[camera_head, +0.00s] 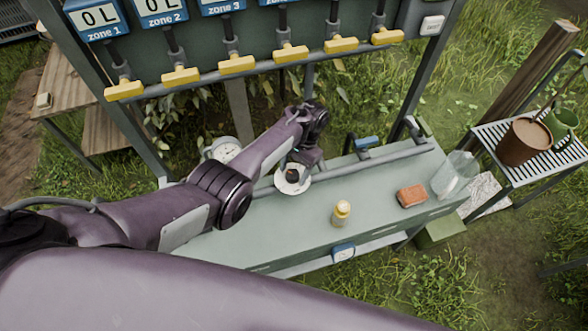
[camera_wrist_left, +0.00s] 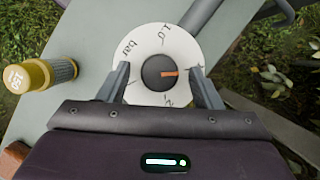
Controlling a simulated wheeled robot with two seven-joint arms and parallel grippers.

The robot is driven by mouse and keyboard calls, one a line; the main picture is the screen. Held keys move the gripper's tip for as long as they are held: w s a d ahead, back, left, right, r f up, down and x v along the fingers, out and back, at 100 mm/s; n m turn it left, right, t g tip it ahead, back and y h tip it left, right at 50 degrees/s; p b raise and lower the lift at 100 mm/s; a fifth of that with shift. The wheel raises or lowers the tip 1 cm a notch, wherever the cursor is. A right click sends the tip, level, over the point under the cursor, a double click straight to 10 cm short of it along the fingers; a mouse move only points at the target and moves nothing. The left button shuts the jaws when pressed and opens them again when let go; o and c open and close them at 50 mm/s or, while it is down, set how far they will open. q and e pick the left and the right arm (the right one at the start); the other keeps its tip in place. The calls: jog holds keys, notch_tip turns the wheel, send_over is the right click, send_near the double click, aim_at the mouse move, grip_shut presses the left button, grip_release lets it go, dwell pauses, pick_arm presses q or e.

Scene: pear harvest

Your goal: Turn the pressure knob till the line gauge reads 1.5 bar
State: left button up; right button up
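The pressure knob is a dark round knob (camera_wrist_left: 158,72) with an orange pointer line, on a white dial (camera_wrist_left: 135,50) marked "bar", "1.0" and a partly hidden "2". The pointer points right in the left wrist view, between those two numbers. My left gripper (camera_wrist_left: 163,85) is open, its fingers on either side of the knob with white dial showing between. In the head view the left gripper (camera_head: 303,158) is over the dial (camera_head: 293,187). A white round gauge (camera_head: 222,149) is partly hidden behind my left arm; its reading is too small to tell. My right gripper is out of view.
On the green bench (camera_head: 290,220) are a yellow-capped bottle (camera_head: 341,214), an orange-brown block (camera_head: 411,196) and a clear container (camera_head: 455,175). A pipe with a blue-handled valve (camera_head: 367,143) runs along its back. Yellow-handled zone valves (camera_head: 237,65) hang above.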

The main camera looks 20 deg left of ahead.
pick_arm(q)
jog(key=p+v, duration=0.2)
jog(key=v, duration=0.5)
jog(key=shift+w+r+p, duration=0.15)
jog(key=shift+r+p, duration=0.2)
dwell(0.4)
